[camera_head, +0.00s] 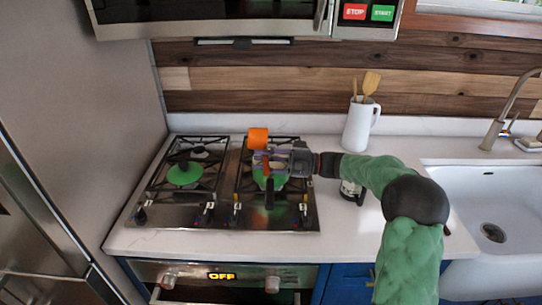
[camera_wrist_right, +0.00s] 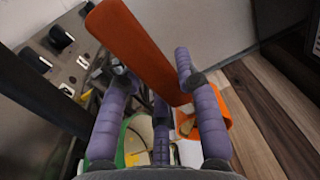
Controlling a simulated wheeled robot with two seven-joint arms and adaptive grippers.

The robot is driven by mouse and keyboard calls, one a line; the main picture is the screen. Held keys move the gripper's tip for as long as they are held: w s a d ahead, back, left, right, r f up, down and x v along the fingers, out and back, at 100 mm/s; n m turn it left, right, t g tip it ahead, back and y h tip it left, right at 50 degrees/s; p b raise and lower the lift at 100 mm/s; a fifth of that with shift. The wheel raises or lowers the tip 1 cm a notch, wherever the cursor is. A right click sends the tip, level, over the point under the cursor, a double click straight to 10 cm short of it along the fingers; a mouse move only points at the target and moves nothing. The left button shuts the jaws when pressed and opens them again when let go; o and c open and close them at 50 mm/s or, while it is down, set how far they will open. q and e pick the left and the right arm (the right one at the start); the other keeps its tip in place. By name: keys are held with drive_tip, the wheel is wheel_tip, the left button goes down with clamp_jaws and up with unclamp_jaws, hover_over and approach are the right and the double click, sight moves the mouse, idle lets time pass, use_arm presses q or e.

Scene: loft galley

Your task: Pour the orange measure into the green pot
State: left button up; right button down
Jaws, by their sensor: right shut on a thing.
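The orange measure (camera_head: 258,138) is held up over the right half of the stove. My right gripper (camera_head: 272,161) is shut on its handle. In the right wrist view the orange handle (camera_wrist_right: 135,45) passes between the purple fingers, and the orange cup (camera_wrist_right: 217,112) shows behind the right finger. The cup looks tilted; its contents are hard to tell. The green pot (camera_head: 262,184) stands on the right burners below my right gripper, which partly hides it. Its green rim (camera_wrist_right: 124,138) shows below the fingers in the wrist view. My left gripper is out of view.
A green lid (camera_head: 184,175) with a dark knob rests on the left burners. A white jug (camera_head: 358,126) with wooden utensils stands right of the stove, and a glass-and-dark item (camera_head: 350,190) sits near my right arm. The sink (camera_head: 485,200) is far right.

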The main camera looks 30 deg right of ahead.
drive_tip(key=shift+d+b, duration=0.1)
drive_tip(key=shift+b, duration=0.25)
drive_tip(key=shift+s+d+r+t+y+b, duration=0.15)
drive_tip(key=shift+r+t+y+b, duration=0.5)
drive_tip(key=shift+y, duration=0.25)
idle(0.5)
drive_tip(key=shift+f+b, duration=0.1)
drive_tip(key=shift+b, duration=0.35)
drive_tip(key=shift+s+d+f+t+y+b, duration=0.2)
drive_tip(key=shift+f+t+y+b, duration=0.25)
drive_tip(key=shift+f+y+b, duration=0.5)
drive_tip(key=shift+r, duration=0.4)
